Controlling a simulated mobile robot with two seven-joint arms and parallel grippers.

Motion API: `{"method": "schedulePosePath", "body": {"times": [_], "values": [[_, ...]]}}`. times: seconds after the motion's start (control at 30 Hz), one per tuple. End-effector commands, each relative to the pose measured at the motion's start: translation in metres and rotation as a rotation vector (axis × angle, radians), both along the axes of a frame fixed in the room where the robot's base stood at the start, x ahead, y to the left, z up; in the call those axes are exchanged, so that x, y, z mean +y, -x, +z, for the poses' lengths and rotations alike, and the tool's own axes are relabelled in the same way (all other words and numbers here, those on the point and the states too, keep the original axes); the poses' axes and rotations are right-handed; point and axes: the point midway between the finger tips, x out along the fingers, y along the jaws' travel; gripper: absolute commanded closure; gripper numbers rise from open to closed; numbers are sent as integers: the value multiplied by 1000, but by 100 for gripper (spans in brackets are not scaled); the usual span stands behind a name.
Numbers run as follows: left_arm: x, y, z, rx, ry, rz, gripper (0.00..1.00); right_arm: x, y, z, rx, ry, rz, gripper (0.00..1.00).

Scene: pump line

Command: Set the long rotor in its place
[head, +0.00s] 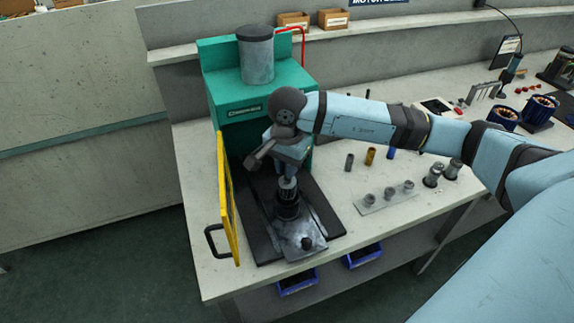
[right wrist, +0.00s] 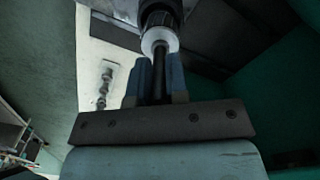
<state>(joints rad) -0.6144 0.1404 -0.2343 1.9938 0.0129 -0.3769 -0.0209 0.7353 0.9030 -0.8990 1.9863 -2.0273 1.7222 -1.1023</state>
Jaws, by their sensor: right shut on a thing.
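My right gripper (head: 289,168) points down in front of the green press and is shut on a dark shaft with a pale collar (head: 288,184). I take this for the long rotor. In the right wrist view the blue fingers of the right gripper (right wrist: 160,82) close around the rotor's dark shaft (right wrist: 159,85), with the white collar just beyond. The rotor is upright, over or in a dark round body (head: 287,206) on the press base. I cannot tell whether its end is seated. My left gripper is not in view.
The green press (head: 265,98) has a yellow guard (head: 229,195) swung out at the left. A grey plate (head: 303,243) with a dark knob lies in front. To the right stand small cylinders (head: 370,156), a strip of grey parts (head: 388,198) and two dark-based parts (head: 433,177).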

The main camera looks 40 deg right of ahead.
Motion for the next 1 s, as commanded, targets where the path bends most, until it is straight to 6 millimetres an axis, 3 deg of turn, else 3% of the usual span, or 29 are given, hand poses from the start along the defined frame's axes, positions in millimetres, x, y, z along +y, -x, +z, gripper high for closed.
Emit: {"method": "schedulePosePath", "body": {"times": [0.63, 1.0], "values": [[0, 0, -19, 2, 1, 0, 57, 0, -1, -19, -2, 0, -1, 100], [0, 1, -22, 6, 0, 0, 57, 0, 0, -19, -2, -1, 0, 100]]}}
